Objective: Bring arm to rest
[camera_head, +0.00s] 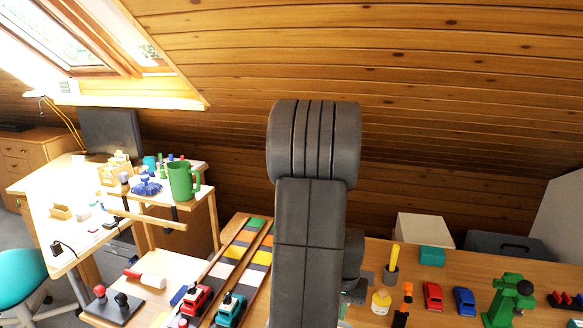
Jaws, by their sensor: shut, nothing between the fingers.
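My arm (310,230) stands upright in the middle of the view, a dark grey link with a thick rounded joint (314,140) at its top. A further dark part of it shows just behind on the right. My gripper is hidden behind the arm or out of view, so its fingers do not show.
A workbench lies ahead, with a striped track (246,250), a red toy car (194,299) and a teal one (230,309) left of my arm. Right are a glue bottle (381,301), more toy cars and a green toy (508,300). A green mug (183,181) stands further left.

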